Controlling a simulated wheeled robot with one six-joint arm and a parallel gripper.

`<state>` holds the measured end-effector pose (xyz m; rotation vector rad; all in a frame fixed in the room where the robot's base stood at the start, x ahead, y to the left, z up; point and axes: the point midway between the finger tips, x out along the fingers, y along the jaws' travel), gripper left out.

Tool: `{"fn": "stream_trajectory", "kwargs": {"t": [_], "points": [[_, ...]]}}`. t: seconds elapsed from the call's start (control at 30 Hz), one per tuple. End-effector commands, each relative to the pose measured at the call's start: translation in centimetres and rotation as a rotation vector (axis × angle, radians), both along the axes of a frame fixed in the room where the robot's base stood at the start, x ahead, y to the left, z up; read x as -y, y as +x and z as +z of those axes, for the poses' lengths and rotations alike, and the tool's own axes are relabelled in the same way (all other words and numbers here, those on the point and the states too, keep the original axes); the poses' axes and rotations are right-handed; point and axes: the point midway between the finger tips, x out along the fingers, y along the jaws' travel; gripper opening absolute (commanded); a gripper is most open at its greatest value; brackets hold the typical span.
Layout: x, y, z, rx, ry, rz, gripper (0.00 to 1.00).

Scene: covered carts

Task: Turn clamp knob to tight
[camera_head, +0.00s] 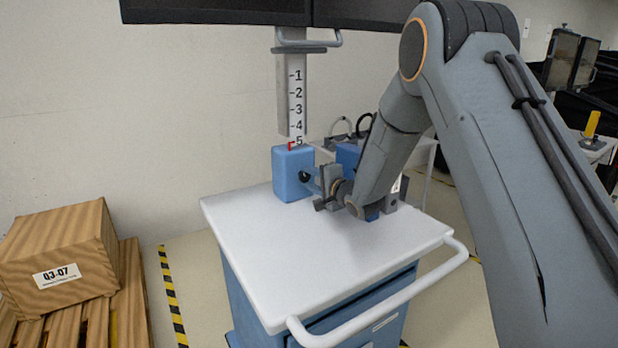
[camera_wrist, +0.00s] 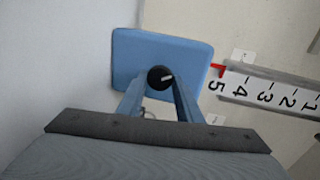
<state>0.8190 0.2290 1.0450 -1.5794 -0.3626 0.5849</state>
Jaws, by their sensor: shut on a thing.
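The clamp knob (camera_head: 304,176) is a small black knob on the side of a blue clamp block (camera_head: 288,160), at the foot of the numbered column. In the wrist view the knob (camera_wrist: 158,74) is round with a white mark pointing right and slightly up. My gripper (camera_head: 313,182) reaches it from the right, above the white cart top. In the wrist view its two blue fingers (camera_wrist: 160,88) are shut on the knob, one on each side. Labels for loose or tight are not readable.
The numbered column (camera_head: 296,100) has a red pointer (camera_head: 292,145) at 5 and carries dark screens above. The white cart top (camera_head: 310,250) is mostly clear, with a push handle (camera_head: 390,295) in front. A box (camera_head: 60,260) sits on a pallet at left.

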Motion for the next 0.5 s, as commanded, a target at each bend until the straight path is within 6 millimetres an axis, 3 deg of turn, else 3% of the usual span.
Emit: {"fn": "stream_trajectory", "kwargs": {"t": [0.5], "points": [[0.18, 0.01, -0.31, -0.225, 0.325, -0.001, 0.10]]}}
